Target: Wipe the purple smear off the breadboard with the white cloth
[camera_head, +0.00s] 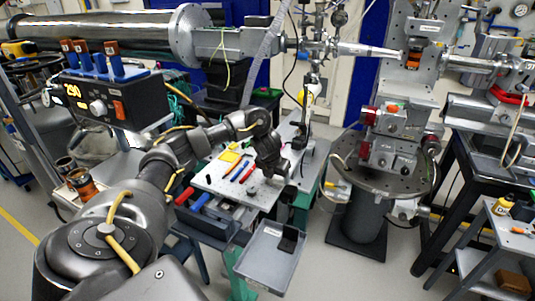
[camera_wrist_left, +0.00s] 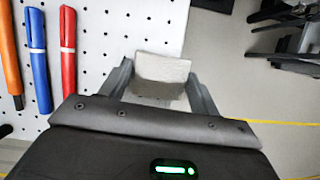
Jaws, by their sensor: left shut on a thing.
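The breadboard (camera_head: 218,181) is a pale perforated plate on the bench in the head view. Its holes also show in the wrist view (camera_wrist_left: 110,35). My left gripper (camera_head: 283,174) is over the right part of the board. In the wrist view the fingers of my left gripper (camera_wrist_left: 160,85) are shut on the white cloth (camera_wrist_left: 162,69), a small pale block-like piece. Whether the cloth touches the board I cannot tell. No purple smear can be made out in either view. My right gripper is not in view.
An orange pen (camera_wrist_left: 9,50), a blue pen (camera_wrist_left: 38,60) and a red pen (camera_wrist_left: 68,50) lie left of the gripper on the board. A yellow pad (camera_head: 230,156) lies near them. A grey tray (camera_head: 262,268) is in front. A round-topped pedestal stage (camera_head: 345,170) stands to the right.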

